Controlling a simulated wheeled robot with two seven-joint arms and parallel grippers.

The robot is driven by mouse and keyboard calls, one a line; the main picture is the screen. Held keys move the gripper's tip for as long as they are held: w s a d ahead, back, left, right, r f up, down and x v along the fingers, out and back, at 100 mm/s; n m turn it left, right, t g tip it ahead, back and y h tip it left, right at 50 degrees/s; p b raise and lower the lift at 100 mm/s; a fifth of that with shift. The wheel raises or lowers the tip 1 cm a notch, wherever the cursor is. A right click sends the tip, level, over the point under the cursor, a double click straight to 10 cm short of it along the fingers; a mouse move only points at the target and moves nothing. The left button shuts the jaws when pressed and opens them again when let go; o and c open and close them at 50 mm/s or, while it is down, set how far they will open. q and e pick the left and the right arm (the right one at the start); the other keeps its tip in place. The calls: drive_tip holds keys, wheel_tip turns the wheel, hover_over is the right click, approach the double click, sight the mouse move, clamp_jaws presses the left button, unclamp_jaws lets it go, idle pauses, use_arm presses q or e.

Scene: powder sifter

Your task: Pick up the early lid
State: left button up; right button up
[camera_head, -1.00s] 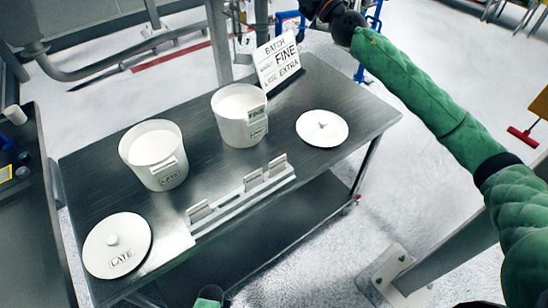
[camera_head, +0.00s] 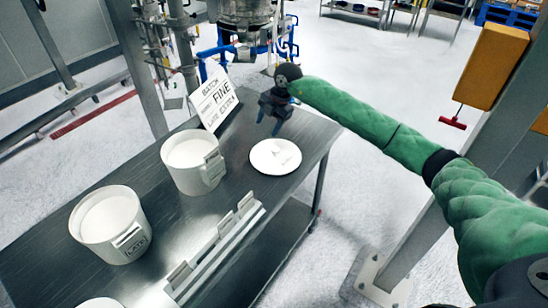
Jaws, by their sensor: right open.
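A round white lid (camera_head: 276,156) with a small knob lies flat on the metal table (camera_head: 165,250), near its right edge; no label on it can be read. My right gripper (camera_head: 268,124) is open and empty, above and just behind this lid, with its dark fingers pointing down. It looks apart from the lid. A second white lid (camera_head: 100,303) is mostly cut off at the bottom edge. My left gripper is not in view.
Two white tubs of pale powder stand on the table, a front one (camera_head: 108,226) labelled LATE and a back one (camera_head: 192,164). A sign (camera_head: 214,98) reading FINE stands behind. A slotted rack (camera_head: 215,255) with upright cards lies along the front edge.

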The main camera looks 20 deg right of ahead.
sight(276, 149)
drive_tip(key=s+d+m+g+h, duration=0.1)
drive_tip(key=m, duration=0.1)
drive_tip(key=s+d+f+m+g+h, duration=0.1)
drive_tip(key=s+d+m, duration=0.1)
drive_tip(key=shift+s+d+f, duration=0.15)
drive_tip(key=shift+s+d, duration=0.05)
drive_tip(key=shift+s, duration=0.05)
drive_tip(key=shift+a+f+p, duration=0.15)
drive_tip(key=shift+f+p, duration=0.5)
drive_tip(key=shift+f, duration=0.45)
drive_tip(key=f+p, duration=0.2)
drive_tip(key=f, duration=0.1)
drive_tip(key=a+f+p, duration=0.1)
drive_tip(key=shift+w+f+p, duration=0.15)
drive_tip(key=shift+w+p, duration=0.1)
drive_tip(key=shift+p, duration=0.05)
drive_tip(key=shift+f, duration=0.4)
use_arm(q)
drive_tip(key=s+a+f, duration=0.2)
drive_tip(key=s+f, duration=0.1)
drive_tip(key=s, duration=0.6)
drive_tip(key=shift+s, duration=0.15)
use_arm(e)
clamp_jaws()
